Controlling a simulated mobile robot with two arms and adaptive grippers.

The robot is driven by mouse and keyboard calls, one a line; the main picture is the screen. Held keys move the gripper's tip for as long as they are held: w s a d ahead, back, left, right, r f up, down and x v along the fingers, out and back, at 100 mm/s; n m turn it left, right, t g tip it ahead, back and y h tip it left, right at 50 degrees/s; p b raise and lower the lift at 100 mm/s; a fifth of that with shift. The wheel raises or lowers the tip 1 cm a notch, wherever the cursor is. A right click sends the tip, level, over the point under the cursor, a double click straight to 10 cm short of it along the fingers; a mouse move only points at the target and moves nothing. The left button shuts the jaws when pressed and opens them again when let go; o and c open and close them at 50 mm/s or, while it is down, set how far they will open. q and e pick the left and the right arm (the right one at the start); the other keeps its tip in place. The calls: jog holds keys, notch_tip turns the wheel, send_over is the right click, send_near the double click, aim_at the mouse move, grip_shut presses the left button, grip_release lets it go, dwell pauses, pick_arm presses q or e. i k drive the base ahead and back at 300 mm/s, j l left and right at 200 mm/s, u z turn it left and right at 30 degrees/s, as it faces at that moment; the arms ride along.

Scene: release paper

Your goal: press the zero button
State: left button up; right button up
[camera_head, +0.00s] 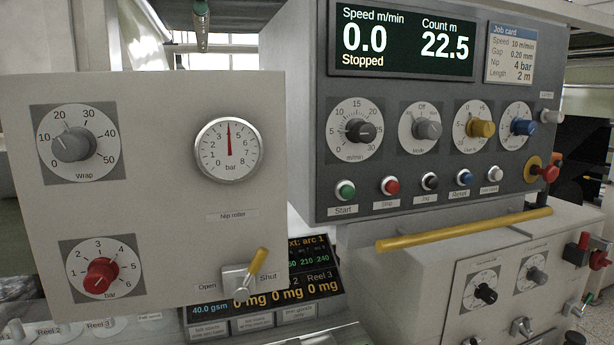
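A row of buttons sits low on the grey control panel (385,205): a green Start button (345,190), a red button (390,186), a black button (430,181), a blue Reset button (464,177) and a white button (494,173). The label under the white button is too small to read surely. The display (400,40) above reads speed 0.0, count 22.5 and Stopped. A lower screen (266,296) shows several 0 mg readings, with small labelled plates (250,324) below it, partly hidden. No button is clearly readable as zero. Neither gripper is in view.
A pale panel (170,240) with wrap and bar dials, a gauge (229,150) and a yellow-handled lever (250,272) stands at front left, covering part of the lower screen. A yellow rail (464,230) juts out below the button row. A red-and-yellow knob (540,172) protrudes at right.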

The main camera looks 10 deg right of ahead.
aim_at(496, 175)
jog(key=z, duration=1.2)
